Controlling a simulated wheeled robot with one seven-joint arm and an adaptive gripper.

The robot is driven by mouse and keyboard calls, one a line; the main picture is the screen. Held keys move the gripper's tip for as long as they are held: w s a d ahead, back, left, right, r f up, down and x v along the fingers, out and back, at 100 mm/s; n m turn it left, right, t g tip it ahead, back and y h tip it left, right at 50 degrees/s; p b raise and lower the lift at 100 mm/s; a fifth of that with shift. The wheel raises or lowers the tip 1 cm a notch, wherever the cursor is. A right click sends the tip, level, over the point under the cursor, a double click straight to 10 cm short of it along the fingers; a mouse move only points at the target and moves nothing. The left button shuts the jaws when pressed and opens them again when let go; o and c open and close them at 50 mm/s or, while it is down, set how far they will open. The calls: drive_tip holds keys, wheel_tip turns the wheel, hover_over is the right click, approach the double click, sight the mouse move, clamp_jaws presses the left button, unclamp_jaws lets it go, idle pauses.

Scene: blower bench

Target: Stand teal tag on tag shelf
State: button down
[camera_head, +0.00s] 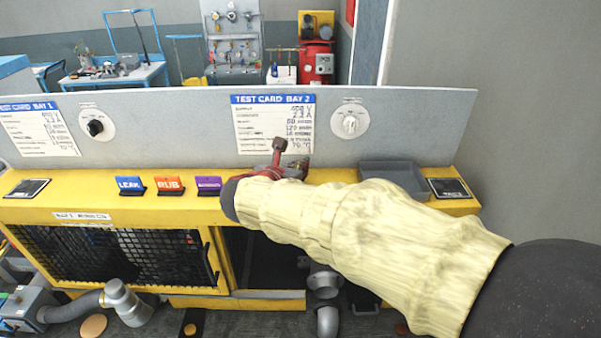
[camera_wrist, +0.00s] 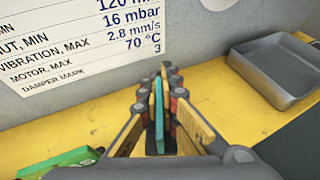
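The teal tag (camera_wrist: 158,105) shows in the wrist view as a narrow strip, seen edge-on between my fingers. My gripper (camera_wrist: 165,84) appears shut on it, with a finger on each side. A dark part shows below the strip, and I cannot tell whether the tag touches the ledge. In the head view my gripper (camera_head: 281,160) is over the yellow ledge (camera_head: 333,175), in front of the bay 2 test card. There the teal tag is hidden. Blue (camera_head: 130,184), orange (camera_head: 169,184) and purple (camera_head: 208,184) tags stand in a row on the ledge to the left.
A green tag (camera_wrist: 62,162) is at the lower left of the wrist view. A grey tray (camera_head: 393,178) sits on the ledge to the right, also seen in the wrist view (camera_wrist: 275,70). The grey panel (camera_head: 200,140) stands behind. Yellow ledge between gripper and tray is clear.

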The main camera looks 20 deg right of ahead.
drive_tip(key=shift+f, duration=0.85)
drive_tip(key=shift+f, duration=0.2)
drive_tip(key=c, duration=2)
unclamp_jaws()
drive_tip(key=shift+c, duration=0.2)
